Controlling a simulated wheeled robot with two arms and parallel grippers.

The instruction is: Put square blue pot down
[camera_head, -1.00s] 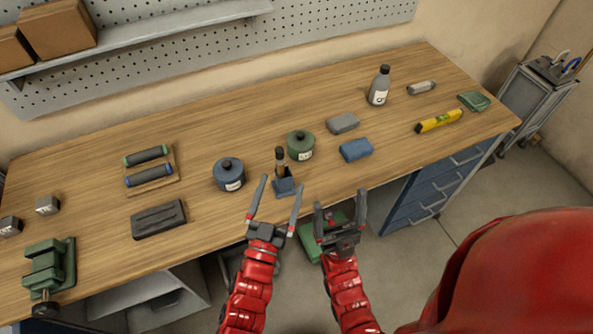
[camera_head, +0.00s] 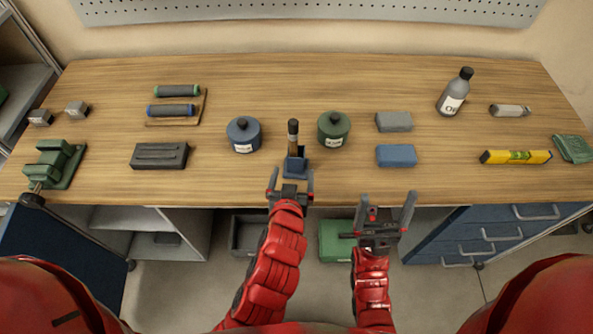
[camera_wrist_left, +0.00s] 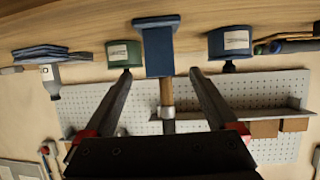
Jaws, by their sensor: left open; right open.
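The square blue pot (camera_head: 296,168) stands upright on the wooden table near its front edge. A brush with a wooden handle and dark tip (camera_head: 293,134) stands in it. In the left wrist view, which is upside down, the pot (camera_wrist_left: 157,45) appears between and just past the fingertips. My left gripper (camera_head: 291,176) is open at the front of the pot, one finger toward each side; contact cannot be told. My right gripper (camera_head: 389,209) is open and empty, in front of the table edge, to the right of the left one.
A round blue pot (camera_head: 244,134) stands left of the square pot and a round green pot (camera_head: 333,129) stands right of it, both close. A grey block (camera_head: 394,121) and a blue block (camera_head: 396,156) lie farther right. The table (camera_head: 240,83) is bare behind the pots.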

